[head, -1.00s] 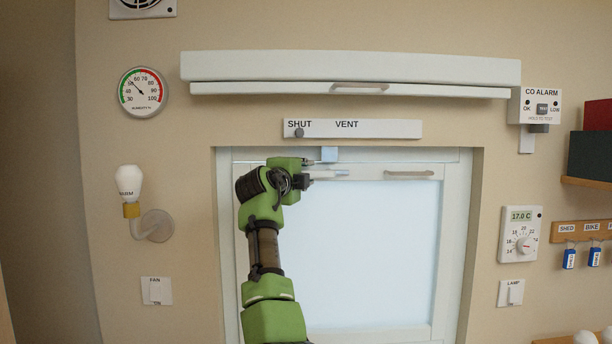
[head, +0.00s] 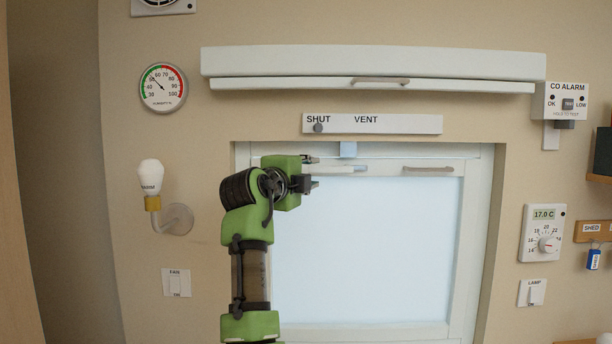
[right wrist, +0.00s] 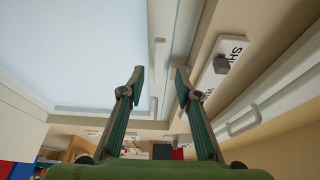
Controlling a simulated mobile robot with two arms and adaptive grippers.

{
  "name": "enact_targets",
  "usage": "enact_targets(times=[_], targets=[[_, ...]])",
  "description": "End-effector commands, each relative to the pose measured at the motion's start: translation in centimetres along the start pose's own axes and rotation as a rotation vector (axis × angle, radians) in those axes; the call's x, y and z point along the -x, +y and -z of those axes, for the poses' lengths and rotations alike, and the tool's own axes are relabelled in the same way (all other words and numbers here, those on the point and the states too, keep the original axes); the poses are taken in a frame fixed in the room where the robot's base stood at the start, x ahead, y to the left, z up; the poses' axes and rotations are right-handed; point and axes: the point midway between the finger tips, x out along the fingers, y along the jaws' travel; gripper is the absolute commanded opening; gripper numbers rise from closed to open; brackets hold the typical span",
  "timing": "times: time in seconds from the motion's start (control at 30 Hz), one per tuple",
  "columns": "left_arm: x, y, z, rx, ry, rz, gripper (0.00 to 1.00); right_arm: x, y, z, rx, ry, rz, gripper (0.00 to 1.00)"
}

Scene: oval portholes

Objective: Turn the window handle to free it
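The window (head: 370,250) is a pale pane in a white frame. A white lever handle (head: 345,169) lies about level near its top left. In the right wrist view, a white bar, seemingly the lever (right wrist: 158,52), runs along the frame beyond and between the fingertips. My right gripper (head: 312,172) is left of the lever, pointing right. Its fingers (right wrist: 160,76) are apart with nothing held, and I see no contact. My left gripper is not in view.
A SHUT/VENT strip (head: 372,124) with a knob at SHUT is above the window, below a white flap (head: 372,85) with a grey pull. A beige grab bar (head: 428,170) is right of the lever. The recess edge (head: 500,240) borders the window.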

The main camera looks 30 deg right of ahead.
Motion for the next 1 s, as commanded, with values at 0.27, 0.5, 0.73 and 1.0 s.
enact_targets(times=[0.27, 0.5, 0.73, 1.0], targets=[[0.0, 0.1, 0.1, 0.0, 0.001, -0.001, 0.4, 2.4, 0.0, 0.0, 0.001, 0.0, 0.0, 0.31], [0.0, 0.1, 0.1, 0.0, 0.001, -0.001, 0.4, 2.4, 0.0, 0.0, 0.001, 0.0, 0.0, 0.31], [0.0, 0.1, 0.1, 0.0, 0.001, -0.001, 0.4, 2.4, 0.0, 0.0, 0.001, 0.0, 0.0, 0.31], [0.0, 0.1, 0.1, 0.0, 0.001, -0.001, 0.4, 1.3, 6.5, 0.3, 0.133, -0.016, -0.068, 0.31]])
